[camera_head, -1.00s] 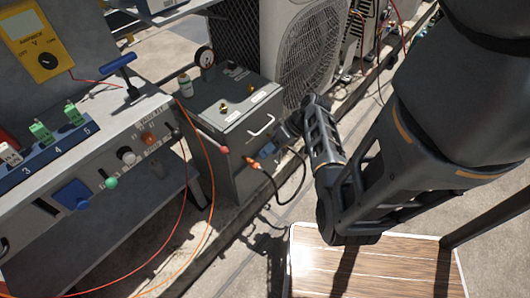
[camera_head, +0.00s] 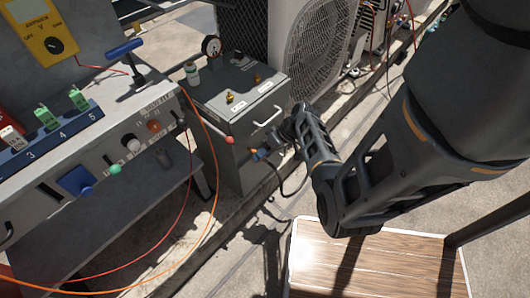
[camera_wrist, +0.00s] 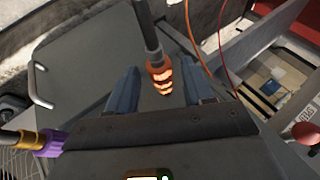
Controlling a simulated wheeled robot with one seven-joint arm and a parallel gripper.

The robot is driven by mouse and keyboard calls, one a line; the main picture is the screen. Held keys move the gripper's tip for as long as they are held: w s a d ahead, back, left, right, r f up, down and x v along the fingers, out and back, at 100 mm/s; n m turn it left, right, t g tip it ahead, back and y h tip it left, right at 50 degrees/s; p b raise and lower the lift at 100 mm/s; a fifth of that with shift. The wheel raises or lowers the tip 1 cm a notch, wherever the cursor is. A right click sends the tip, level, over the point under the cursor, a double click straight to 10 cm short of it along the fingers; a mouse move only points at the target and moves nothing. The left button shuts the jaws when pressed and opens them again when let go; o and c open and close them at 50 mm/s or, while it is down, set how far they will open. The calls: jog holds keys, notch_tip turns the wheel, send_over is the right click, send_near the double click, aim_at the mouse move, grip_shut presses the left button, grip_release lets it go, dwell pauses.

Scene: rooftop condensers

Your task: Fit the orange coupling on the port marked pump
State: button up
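The orange coupling (camera_wrist: 160,77), ribbed, with a dark hose, shows in the wrist view between the two fingers of my gripper (camera_wrist: 160,88). The fingers are apart, with a gap on each side of it. In the head view my gripper (camera_head: 277,144) is at the front face of a grey box (camera_head: 241,165) and hides most of the coupling; a little orange shows (camera_head: 262,152). Two brass ports, one nearer (camera_head: 230,97) and one farther (camera_head: 258,78), stand on the box top beside white labels. I cannot read which is marked pump.
A purple coupling (camera_wrist: 52,143) with a gold collar is at the wrist view's left. A handle (camera_head: 267,117) sticks out of the box front, and a gauge (camera_head: 211,46) stands behind it. A bench panel (camera_head: 110,150) and loose orange hose (camera_head: 217,160) lie left.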

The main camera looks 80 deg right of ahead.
grip_shut()
dwell(0.6)
